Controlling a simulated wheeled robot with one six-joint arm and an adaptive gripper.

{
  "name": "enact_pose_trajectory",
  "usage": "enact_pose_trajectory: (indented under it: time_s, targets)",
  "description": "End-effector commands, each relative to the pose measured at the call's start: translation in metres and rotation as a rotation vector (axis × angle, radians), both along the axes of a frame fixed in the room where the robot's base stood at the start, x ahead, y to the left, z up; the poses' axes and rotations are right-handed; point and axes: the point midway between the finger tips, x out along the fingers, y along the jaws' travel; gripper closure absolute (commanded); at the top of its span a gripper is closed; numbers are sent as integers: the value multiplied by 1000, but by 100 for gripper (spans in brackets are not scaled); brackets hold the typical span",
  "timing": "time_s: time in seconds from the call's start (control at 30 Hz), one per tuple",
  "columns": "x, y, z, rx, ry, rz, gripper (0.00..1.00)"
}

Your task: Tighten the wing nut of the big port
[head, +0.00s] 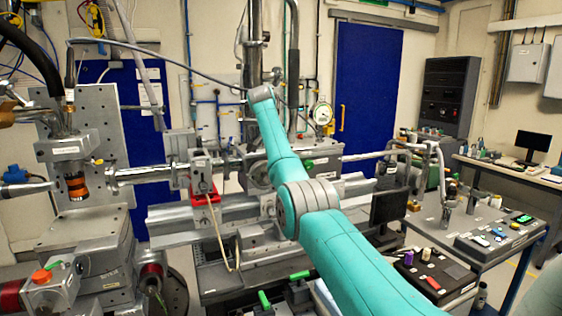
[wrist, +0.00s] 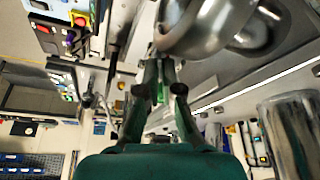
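In the wrist view my gripper (wrist: 160,68) reaches up the middle of the picture, its two dark green fingers close together. A small bright green piece (wrist: 160,91) shows between the fingers, and they appear shut on it. It looks like a wing nut, but it is mostly covered. A large rounded metal body (wrist: 205,28) is just above and right of the fingertips. In the head view my turquoise arm reaches over the beamline and hides my gripper. A green handle (head: 308,163) shows on the metal chamber right of the arm; I cannot tell whether it is the same piece.
A steel beam pipe (head: 350,160) runs to the right of the arm. A red-based mount (head: 204,186) stands left of it. A dark monitor (head: 388,208) and a tool bench (head: 480,222) are on the right. A round gauge (head: 321,113) stands above the chamber.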

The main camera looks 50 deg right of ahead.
Motion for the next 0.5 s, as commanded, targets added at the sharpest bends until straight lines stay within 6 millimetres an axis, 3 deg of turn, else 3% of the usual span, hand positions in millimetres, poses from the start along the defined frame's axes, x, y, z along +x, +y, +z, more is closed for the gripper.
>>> enact_pose_trajectory:
  time_s: [0.5]
  targets:
    - [1, 0, 2, -1, -2, -138, 100]
